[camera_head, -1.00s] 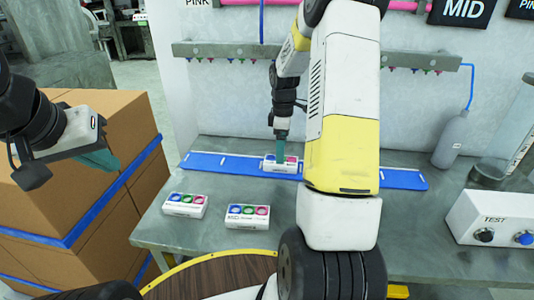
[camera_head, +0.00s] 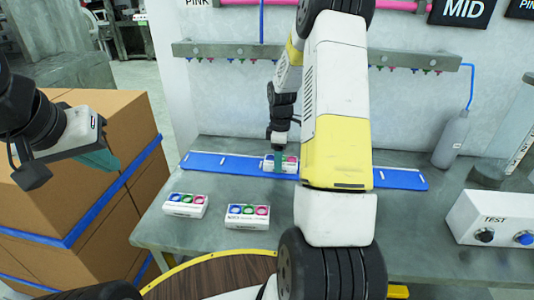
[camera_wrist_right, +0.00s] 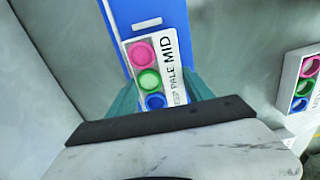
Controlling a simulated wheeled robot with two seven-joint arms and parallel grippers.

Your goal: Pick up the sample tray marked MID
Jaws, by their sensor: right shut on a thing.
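A white sample tray (camera_head: 270,168) with pink, green and blue rings is at the blue strip on the bench. The right wrist view shows this tray (camera_wrist_right: 174,75) with a label whose large word reads MID, beside PALE and a partly covered word. My right gripper (camera_head: 279,163) is shut on it, with teal fingers on either side; the gripper also shows in the wrist view (camera_wrist_right: 168,95). I cannot tell whether the tray is clear of the strip. My left gripper (camera_head: 100,160) is over the boxes at the left, empty; its finger gap is not clear.
Two more ringed trays, a left one (camera_head: 185,205) and a right one (camera_head: 247,216), lie on the bench front. The blue strip (camera_head: 400,179) runs along the bench. A TEST box (camera_head: 492,222) and a grey bottle (camera_head: 450,140) stand right. Cardboard boxes (camera_head: 110,215) are left.

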